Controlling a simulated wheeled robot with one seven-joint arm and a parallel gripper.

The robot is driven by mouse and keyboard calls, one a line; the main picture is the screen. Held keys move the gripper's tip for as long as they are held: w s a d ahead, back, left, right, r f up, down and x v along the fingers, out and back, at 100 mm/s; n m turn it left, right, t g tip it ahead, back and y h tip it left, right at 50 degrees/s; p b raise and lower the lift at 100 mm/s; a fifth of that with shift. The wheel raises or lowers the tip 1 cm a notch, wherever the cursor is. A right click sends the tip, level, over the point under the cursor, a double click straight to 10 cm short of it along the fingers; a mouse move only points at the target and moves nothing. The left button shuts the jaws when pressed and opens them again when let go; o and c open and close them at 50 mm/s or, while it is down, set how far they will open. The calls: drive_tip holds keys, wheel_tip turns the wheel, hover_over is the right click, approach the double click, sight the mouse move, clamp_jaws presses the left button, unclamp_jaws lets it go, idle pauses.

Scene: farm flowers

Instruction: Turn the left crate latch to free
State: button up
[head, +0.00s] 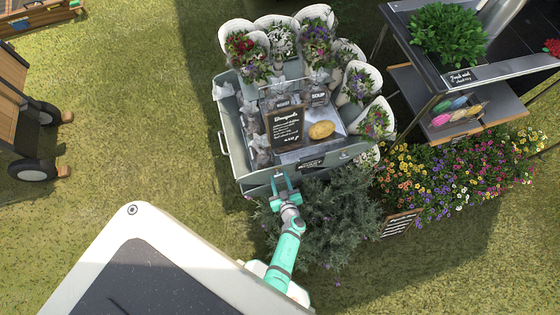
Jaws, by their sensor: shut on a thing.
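A grey crate cart (250,184) stands in the middle of the head view, filled with wrapped bouquets (318,42) and signs. My teal gripper (281,178) is at the left part of the crate's near wall, with its fingers against it. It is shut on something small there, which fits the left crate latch. The latch itself is hidden by the fingers and too small to make out, so its angle cannot be told. My arm reaches up to it from the lower middle.
A leafy green bush (340,212) crowds the right side of my gripper. Flower boxes (455,180) and a dark stand (425,70) are on the right. A wooden wheeled cart (12,95) is at far left. Grass left of the crate is clear.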

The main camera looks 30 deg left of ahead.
drive_tip(key=shift+s+a+f+n+t+h, duration=0.15)
drive_tip(key=shift+n+t+h, duration=0.2)
drive_tip(key=shift+n+t, duration=0.85)
drive_tip(key=shift+s+f+n+t+h, duration=0.1)
drive_tip(key=shift+n+t+h, duration=0.35)
drive_tip(key=shift+n, duration=1.5)
drive_tip(key=shift+s+a+f+n+t+h, duration=0.1)
drive_tip(key=shift+f+n+t+h, duration=0.1)
drive_tip(key=shift+n+t, duration=1.05)
drive_tip(key=shift+n, duration=1.3)
drive_tip(key=shift+a, duration=0.1)
drive_tip(key=o, duration=1)
drive_tip(key=shift+o, duration=0.2)
drive_tip(key=shift+s, duration=0.1)
